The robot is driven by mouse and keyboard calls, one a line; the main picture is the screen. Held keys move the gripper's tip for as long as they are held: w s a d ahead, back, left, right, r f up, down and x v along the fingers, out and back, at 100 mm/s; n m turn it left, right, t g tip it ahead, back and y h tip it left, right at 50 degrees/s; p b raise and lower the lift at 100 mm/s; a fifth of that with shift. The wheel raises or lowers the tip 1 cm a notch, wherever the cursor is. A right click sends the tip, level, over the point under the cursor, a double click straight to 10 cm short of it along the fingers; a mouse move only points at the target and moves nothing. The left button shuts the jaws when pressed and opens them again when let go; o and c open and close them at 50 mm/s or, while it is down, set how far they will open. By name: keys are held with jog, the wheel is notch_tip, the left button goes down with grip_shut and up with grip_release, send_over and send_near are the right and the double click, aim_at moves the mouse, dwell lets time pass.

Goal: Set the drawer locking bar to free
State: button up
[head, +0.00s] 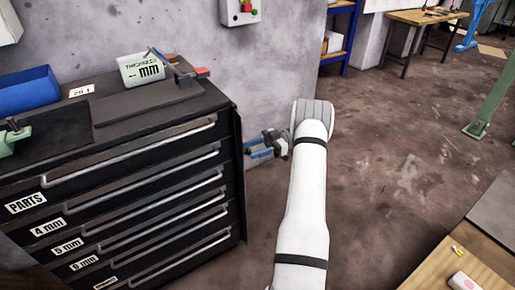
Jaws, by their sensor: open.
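The black drawer cabinet (130,185) stands at the left with its labelled drawers facing me. A dark upright strip (239,185) runs down the right edge of its front and looks like the locking bar. It stands beside the drawer fronts, not visibly across the handles. I cannot tell its exact angle or setting. My gripper (255,151) is open, with blue finger pads pointing left toward the strip's upper half. No object shows between the fingers. I cannot tell whether the fingertips touch the strip. My white arm reaches up from the bottom of the picture.
A grey wall (180,32) with a button box (240,11) stands behind. A wooden table (455,270) is at the lower right. The floor right of my arm is clear.

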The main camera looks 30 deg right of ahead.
jog(key=shift+r, duration=0.1)
notch_tip(320, 180, up, 10)
jog(key=p, duration=0.6)
jog(key=shift+p, duration=0.35)
